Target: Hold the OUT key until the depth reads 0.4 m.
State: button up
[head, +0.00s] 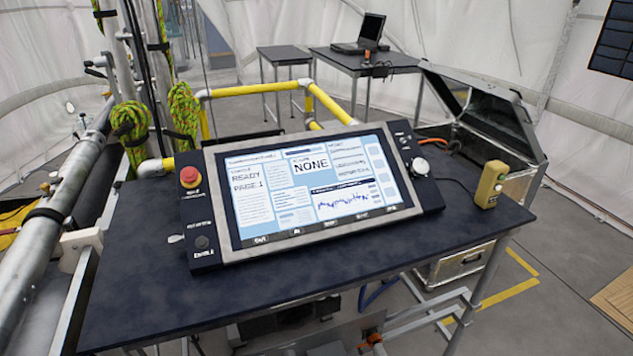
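A control console (430,195) with a large lit screen (290,195) lies tilted on a dark table. The screen shows "READY", "PAGE 1" and "NONE" in large letters; the smaller text, including any depth figure, is too small to read. Several small labels run along the bezel below the screen. The leftmost label (261,239) looks like "OUT", but it is too small to be sure. A yellow handheld box (490,185) with small buttons stands on the table right of the console; its markings are unreadable. My gripper is not in view.
The console carries a red mushroom button (189,176) and a knob marked "ENABLE" (202,242) at left, and a pale round knob (419,166) at right. The dark table (150,290) is clear in front. Yellow rails (245,91) and an open metal case (480,115) stand behind.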

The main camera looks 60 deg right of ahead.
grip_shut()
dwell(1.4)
